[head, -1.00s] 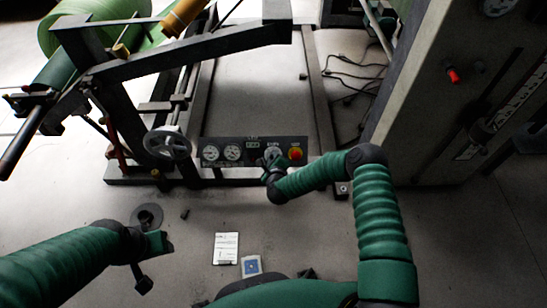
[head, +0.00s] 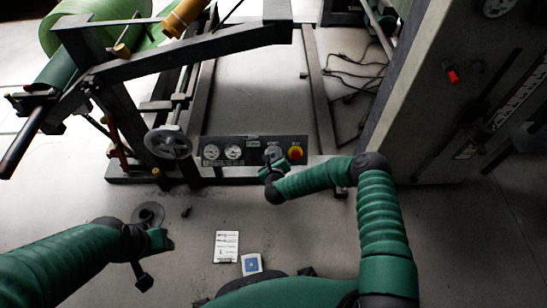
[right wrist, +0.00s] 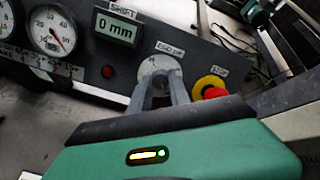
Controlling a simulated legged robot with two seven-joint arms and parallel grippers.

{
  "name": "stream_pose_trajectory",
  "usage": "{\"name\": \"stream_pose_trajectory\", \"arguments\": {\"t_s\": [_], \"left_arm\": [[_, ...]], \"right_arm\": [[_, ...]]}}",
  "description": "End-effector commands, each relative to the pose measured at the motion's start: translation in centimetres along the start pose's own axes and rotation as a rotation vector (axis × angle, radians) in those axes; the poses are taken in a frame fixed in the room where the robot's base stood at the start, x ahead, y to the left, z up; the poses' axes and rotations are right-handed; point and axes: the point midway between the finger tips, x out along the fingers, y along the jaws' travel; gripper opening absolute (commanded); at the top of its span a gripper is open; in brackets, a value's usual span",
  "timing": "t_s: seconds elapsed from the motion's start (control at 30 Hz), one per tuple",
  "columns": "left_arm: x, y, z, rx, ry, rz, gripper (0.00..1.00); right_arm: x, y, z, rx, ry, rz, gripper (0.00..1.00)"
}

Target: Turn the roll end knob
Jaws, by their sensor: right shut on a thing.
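The roll end knob (right wrist: 158,68) is a pale round knob on a dark control panel, under a small white label. It also shows in the head view (head: 273,151), partly covered by my gripper. My right gripper (right wrist: 160,88) has its two grey fingers on either side of the knob and is shut on it. In the head view my right gripper (head: 271,163) reaches the panel from the front. My left gripper (head: 150,258) hangs over the floor at the lower left, away from the panel; its finger gap is unclear.
The panel (head: 240,163) also carries gauges (right wrist: 52,30), a display reading 0 mm (right wrist: 116,28) and a red stop button on yellow (head: 295,153). A handwheel (head: 168,143) stands to its left. A tall grey cabinet (head: 430,120) is at the right. Papers (head: 226,246) lie on the floor.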

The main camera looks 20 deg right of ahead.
Motion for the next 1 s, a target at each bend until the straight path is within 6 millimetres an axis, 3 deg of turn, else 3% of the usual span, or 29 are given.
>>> {"name": "stream_pose_trajectory", "arguments": {"t_s": [0.13,0.17,0.3,0.67,0.77,1.0], "left_arm": [[0.0,0.0,0.0,0.000,0.000,0.000,0.45],[0.0,0.0,0.0,0.000,0.000,0.000,0.45],[0.0,0.0,0.0,0.000,0.000,0.000,0.45],[-0.4,0.0,-0.1,0.000,0.000,0.000,0.45],[-1.5,0.0,-0.3,0.000,0.000,0.000,0.45],[-5.2,0.0,-1.2,0.000,0.000,0.000,0.45]], "right_arm": [[-0.1,0.5,-0.6,-0.001,0.012,0.010,0.00],[-0.1,0.5,-0.6,-0.001,0.012,0.010,0.25],[-0.1,0.3,-0.5,-0.002,0.008,0.008,0.44],[-0.6,0.1,-0.1,-0.002,0.004,0.004,0.45],[-2.1,-0.1,0.2,-0.002,0.004,0.005,0.45],[-9.1,-0.2,0.4,-0.002,0.005,0.009,0.45]]}}
